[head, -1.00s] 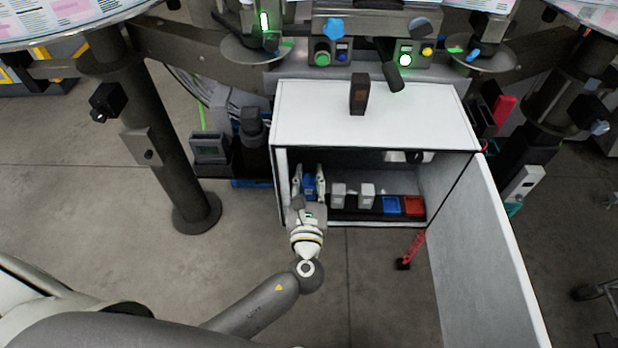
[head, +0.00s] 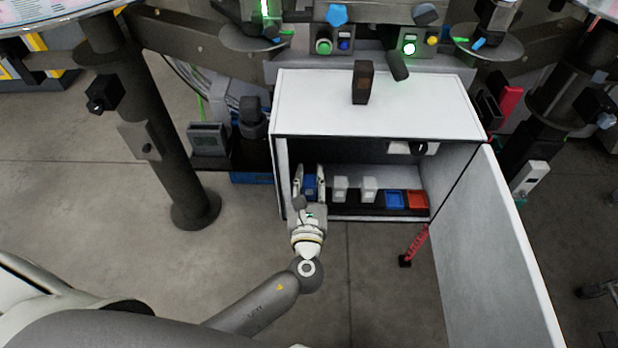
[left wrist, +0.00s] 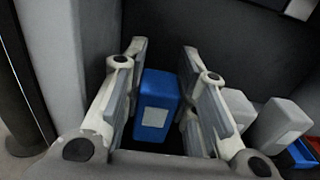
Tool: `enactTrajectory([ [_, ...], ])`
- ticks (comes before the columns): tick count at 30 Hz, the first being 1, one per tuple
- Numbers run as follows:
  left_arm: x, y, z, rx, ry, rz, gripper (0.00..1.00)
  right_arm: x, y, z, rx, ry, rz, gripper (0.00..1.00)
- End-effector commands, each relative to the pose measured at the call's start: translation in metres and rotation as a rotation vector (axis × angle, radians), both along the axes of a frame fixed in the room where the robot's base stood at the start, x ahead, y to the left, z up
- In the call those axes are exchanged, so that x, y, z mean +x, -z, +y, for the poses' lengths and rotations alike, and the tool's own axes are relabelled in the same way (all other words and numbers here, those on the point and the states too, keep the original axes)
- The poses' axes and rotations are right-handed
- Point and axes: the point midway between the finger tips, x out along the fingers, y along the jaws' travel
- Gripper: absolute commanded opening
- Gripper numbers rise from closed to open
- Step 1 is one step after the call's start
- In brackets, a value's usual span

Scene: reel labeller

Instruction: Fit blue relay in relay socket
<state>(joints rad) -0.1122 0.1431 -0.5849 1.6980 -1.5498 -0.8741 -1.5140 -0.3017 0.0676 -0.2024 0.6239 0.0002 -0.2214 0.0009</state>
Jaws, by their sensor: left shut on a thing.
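The blue relay (head: 310,184) is upright at the left end of the row inside the open white cabinet. My left gripper (head: 309,181) reaches in from the front and is shut on it. In the left wrist view the blue relay (left wrist: 156,106), with a pale label on its face, is between the two fingers (left wrist: 160,92). Its underside is hidden, so I cannot tell how it sits in a socket. A blue socket-like piece (head: 394,199) and a red one (head: 417,200) lie at the row's right end. My right gripper is not in view.
Two white relays (head: 340,189) (head: 369,190) stand just right of the gripper. The cabinet's left wall (head: 281,178) is close on the left. Its door (head: 490,250) stands open at the right. A dark device (head: 362,82) is on the cabinet top.

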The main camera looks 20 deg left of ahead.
Motion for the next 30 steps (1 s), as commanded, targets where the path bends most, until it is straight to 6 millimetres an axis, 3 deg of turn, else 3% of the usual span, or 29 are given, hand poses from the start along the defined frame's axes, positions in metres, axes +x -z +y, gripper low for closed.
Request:
enactTrajectory([
  [5,0.0,0.0,0.0,0.0,0.0,-0.001,0.03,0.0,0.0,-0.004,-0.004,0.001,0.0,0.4],
  [6,0.0,0.0,0.0,0.0,0.0,-0.001,0.32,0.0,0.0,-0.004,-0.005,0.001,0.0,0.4],
  [11,0.0,-0.001,0.0,0.0,0.0,-0.001,0.52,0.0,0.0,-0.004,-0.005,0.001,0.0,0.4],
  [18,0.0,0.0,0.001,0.001,-0.003,0.0,0.52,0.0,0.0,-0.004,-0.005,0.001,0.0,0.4],
  [23,-0.005,0.0,0.0,0.002,-0.004,0.002,0.52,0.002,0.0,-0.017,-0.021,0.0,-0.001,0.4],
  [30,-0.037,0.002,-0.009,0.001,-0.003,0.004,0.52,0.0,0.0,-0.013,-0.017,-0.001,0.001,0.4],
])
